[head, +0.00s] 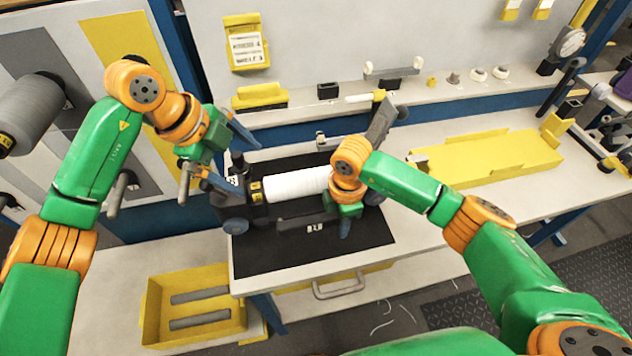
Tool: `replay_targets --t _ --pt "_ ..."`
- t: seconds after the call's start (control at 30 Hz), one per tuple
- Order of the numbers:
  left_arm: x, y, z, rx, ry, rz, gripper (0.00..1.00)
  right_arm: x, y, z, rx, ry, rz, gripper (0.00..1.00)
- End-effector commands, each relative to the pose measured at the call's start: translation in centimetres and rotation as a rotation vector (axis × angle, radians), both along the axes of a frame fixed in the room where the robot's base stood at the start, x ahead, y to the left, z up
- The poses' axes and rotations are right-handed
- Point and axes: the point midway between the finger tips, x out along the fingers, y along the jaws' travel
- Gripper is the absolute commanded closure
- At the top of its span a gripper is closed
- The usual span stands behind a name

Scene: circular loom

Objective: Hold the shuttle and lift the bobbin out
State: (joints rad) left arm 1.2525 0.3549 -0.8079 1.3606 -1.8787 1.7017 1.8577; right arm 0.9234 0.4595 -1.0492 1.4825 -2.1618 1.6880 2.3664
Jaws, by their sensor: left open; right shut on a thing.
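The shuttle (258,212) is a dark wheeled frame lying on a black mat (285,258) on the bench. The white bobbin (296,186) lies lengthwise in it. My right gripper (345,226) points down at the shuttle's right part and is shut on its near side; the wrist hides the exact contact and the bobbin's right end. My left gripper (240,166) is open and empty, its fingers near the shuttle's left end, left of the bobbin. I cannot tell the exact gap between them.
A yellow tray (490,160) lies on the bench at right. A yellow bin (153,312) with two dark rods stands low at front left. A shelf (430,95) with small parts runs behind. A dark upright arm (382,122) rises behind the shuttle's right end.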

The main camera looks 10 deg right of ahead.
Motion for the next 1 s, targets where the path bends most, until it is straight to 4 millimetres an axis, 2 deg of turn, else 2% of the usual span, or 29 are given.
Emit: replay_targets --t 0.1,0.2,0.3,0.47,0.8,1.0 --pt "-0.2 -0.5 -0.1 -0.040 0.080 0.271 0.00 -0.2 0.1 -0.3 0.001 0.008 0.002 1.00" --pt "-0.2 -0.7 -0.1 -0.067 0.122 0.416 0.00 -0.2 0.1 -0.3 0.001 0.008 0.002 1.00" --pt "-0.2 -0.9 -0.3 -0.080 0.142 0.478 0.00 -0.2 0.1 -0.3 0.001 0.008 0.002 1.00" --pt "0.2 -1.7 -2.3 -0.081 0.149 0.490 0.00 -0.2 0.1 -0.3 0.001 0.008 0.002 1.00" --pt "1.7 -4.3 -8.5 -0.081 0.148 0.488 0.00 -0.2 0.0 -0.3 0.000 0.008 0.002 1.00" --pt "2.2 -5.2 -10.5 -0.081 0.147 0.487 0.00 -0.2 0.0 -0.3 0.000 0.008 0.002 1.00"
